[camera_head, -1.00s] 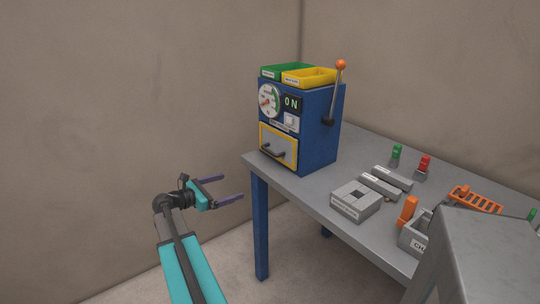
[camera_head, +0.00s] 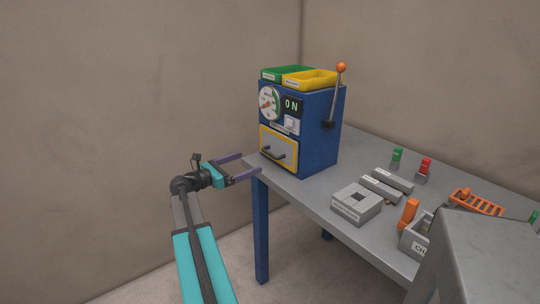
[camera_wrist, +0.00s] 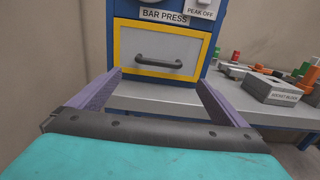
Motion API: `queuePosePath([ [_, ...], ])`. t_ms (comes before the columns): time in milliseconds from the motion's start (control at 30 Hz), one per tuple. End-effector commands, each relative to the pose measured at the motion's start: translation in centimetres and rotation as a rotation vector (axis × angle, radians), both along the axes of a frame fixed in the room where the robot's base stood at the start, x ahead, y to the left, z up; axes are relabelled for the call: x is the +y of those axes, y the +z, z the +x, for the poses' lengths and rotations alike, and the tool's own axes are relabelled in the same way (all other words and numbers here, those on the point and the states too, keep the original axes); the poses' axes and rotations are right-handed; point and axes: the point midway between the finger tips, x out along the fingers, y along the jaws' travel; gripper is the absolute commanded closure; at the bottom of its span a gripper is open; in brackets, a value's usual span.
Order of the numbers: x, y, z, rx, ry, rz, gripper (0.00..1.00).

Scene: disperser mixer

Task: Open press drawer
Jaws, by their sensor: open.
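The blue press (camera_head: 315,130) stands at the left end of the grey table. Its drawer (camera_head: 272,155) has a yellow frame, a grey front and a dark bar handle (camera_head: 273,152); the drawer looks shut. In the wrist view the drawer front (camera_wrist: 140,65) is straight ahead below a "BAR PRESS" label, with the handle (camera_wrist: 158,62) across its middle. My gripper (camera_head: 251,164) is open and empty, in front of and left of the drawer. In the wrist view its fingers (camera_wrist: 158,82) lie wide apart, short of the handle and apart from it.
Green (camera_head: 287,73) and yellow (camera_head: 309,79) trays sit on the press. A lever with an orange knob (camera_head: 341,67) rises on its right side. Grey blocks (camera_head: 356,203) and coloured parts stand to the right on the table (camera_head: 310,192). The space left of the table is free.

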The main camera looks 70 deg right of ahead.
Motion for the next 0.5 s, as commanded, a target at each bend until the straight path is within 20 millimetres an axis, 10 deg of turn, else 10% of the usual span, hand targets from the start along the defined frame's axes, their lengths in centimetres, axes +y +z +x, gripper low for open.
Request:
queuePosePath([
  [500, -6.0, 0.0, -3.9, 0.0, -0.003, 0.0, 0.03],
])
